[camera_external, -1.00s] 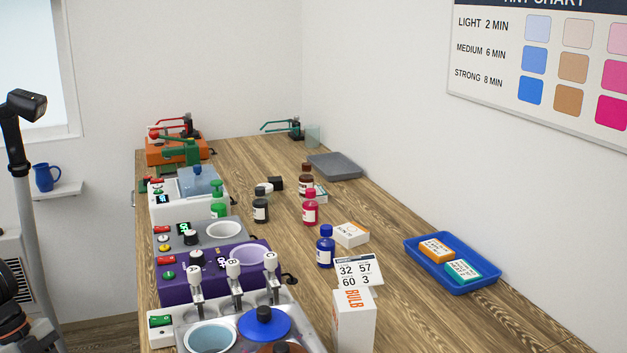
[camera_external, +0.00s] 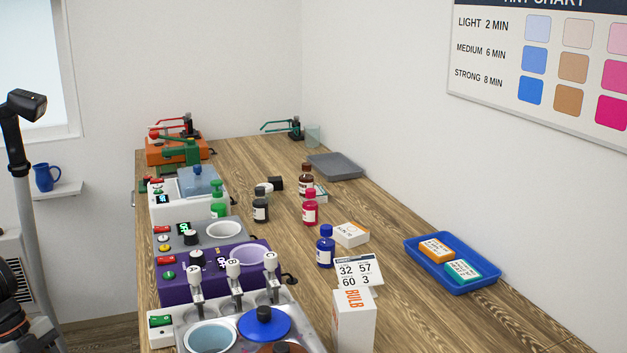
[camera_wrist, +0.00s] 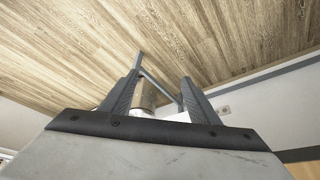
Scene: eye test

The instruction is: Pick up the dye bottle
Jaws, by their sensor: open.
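Several small dye bottles stand upright on the wooden bench in the external view: a blue bottle (camera_external: 325,247), a pink-red bottle (camera_external: 310,208), a brown bottle (camera_external: 305,181), a black bottle (camera_external: 260,206) and a green bottle (camera_external: 218,199). The picture does not show which one the task means. My gripper (camera_wrist: 162,70) shows in the wrist view with its two fingers apart. A tan cylindrical thing (camera_wrist: 146,97) shows between or behind the fingers; I cannot tell what it is. No dye bottle is recognisable in the wrist view. My gripper does not show in the external view.
A purple machine (camera_external: 210,275) and other devices line the bench's left side. A white bulb box (camera_external: 354,322) and number card (camera_external: 357,271) stand near the blue bottle. A blue tray (camera_external: 480,283) holds two boxes at right.

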